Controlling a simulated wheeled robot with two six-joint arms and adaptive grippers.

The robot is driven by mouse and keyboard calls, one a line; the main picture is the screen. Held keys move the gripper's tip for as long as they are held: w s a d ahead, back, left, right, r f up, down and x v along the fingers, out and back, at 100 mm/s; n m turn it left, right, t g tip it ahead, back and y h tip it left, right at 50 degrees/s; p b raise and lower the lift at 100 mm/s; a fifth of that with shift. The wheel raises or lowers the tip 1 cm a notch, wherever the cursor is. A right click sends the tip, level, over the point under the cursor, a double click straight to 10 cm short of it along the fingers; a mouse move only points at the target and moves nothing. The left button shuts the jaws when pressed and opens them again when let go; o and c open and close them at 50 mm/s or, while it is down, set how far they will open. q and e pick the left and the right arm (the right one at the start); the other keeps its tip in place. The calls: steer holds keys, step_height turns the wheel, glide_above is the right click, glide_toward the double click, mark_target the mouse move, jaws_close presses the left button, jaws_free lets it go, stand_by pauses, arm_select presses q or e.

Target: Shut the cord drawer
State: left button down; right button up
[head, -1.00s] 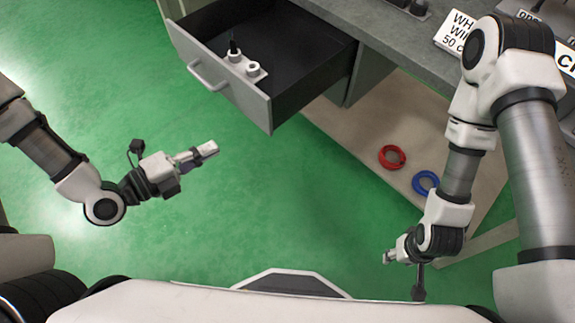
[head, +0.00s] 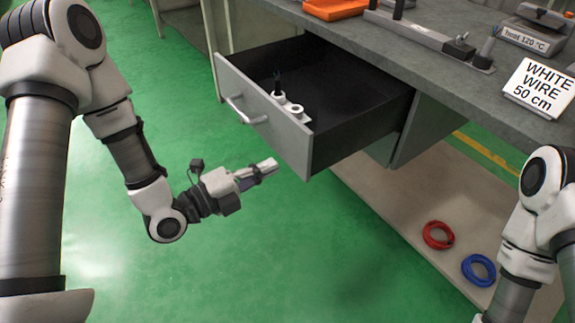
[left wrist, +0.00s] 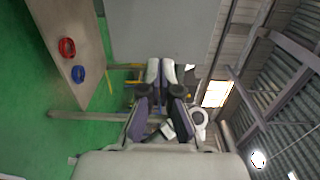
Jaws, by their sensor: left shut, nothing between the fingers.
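The cord drawer (head: 262,115) stands open, pulled out from under the grey workbench. Its grey front has a silver bar handle (head: 246,112). A white holder with round openings (head: 287,103) and a dark item sits inside near the front. My left gripper (head: 270,165) is shut and empty, in front of the drawer and below its front edge, apart from it. In the left wrist view its fingers (left wrist: 161,72) are together, with a plain grey panel beyond that may be the drawer front. My right arm shows at the right edge of the head view, but its gripper is out of view.
The workbench top (head: 440,75) carries a sign reading "WHITE WIRE 50 cm" (head: 541,88), a heat unit (head: 528,38) and an orange tray (head: 336,8). A red coil (head: 438,235) and a blue coil (head: 479,270) lie on the lower shelf. The green floor before the drawer is clear.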

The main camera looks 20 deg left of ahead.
mark_target(298, 153)
arm_select(q)
steer(key=shift+x, duration=2.65)
arm_select(e)
steer(key=shift+f, duration=0.3)
arm_select(q)
steer(key=shift+w+d, duration=0.1)
